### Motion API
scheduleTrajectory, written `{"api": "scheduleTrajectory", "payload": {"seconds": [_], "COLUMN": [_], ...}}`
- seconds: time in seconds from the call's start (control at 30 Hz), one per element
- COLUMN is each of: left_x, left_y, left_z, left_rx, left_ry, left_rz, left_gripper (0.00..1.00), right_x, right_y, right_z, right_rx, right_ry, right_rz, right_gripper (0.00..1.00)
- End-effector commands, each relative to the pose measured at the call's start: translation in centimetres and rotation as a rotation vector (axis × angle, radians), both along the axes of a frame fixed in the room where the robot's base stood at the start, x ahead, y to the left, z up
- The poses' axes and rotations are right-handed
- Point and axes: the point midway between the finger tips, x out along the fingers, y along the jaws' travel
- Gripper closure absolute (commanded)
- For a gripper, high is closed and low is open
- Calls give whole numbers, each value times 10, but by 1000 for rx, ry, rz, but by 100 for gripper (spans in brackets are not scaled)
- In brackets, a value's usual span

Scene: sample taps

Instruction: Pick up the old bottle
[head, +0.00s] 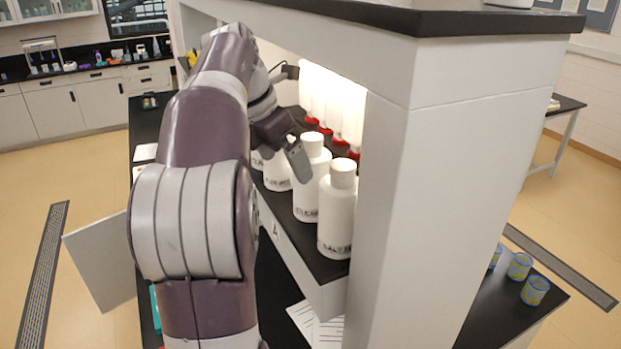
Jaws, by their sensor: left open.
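Several white bottles with dark lettering stand upright in a row on the black shelf. The nearest bottle (338,215) stands close to the white end panel. A middle bottle (312,190) is behind it, and a farther bottle (277,173) is partly hidden by my left arm and gripper. I cannot tell which one is the old bottle. My left gripper (288,158) is open at the height of the bottle tops, beside the middle and farther bottles. One grey finger shows in front of the middle bottle; the other is hard to make out. I cannot tell whether it touches a bottle.
White cylinders with red ends (323,128) line the lit recess behind the bottles. The white end panel (435,200) and black top (430,20) close in the shelf on the right and above. Blue-rimmed cups (535,291) stand on the counter at right.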

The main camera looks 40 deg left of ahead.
Motion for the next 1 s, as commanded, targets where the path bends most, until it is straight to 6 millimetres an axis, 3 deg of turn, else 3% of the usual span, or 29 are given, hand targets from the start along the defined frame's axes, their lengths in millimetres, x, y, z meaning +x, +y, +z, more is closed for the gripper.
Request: {"api": "scheduleTrajectory", "payload": {"seconds": [0.17,0.3,0.5,0.7,0.9,1.0], "left_x": [21,50,58,59,58,59], "left_y": [-5,-12,-13,-13,-12,-12], "left_z": [3,6,-26,-29,-29,-28], "left_rx": [-3,-3,-3,-2,-2,-2], "left_ry": [1,2,-1,-2,-2,-4], "left_rz": [-2,-2,2,2,2,2], "left_gripper": [0,0,0,0,65,93], "right_x": [0,0,0,0,0,0], "right_y": [0,0,0,0,0,0], "right_z": [17,39,49,47,47,47], "right_rx": [0,0,0,0,0,0], "right_ry": [1,0,0,1,1,0], "right_rz": [0,0,0,0,0,0], "right_gripper": [27,27,27,27,27,27]}}
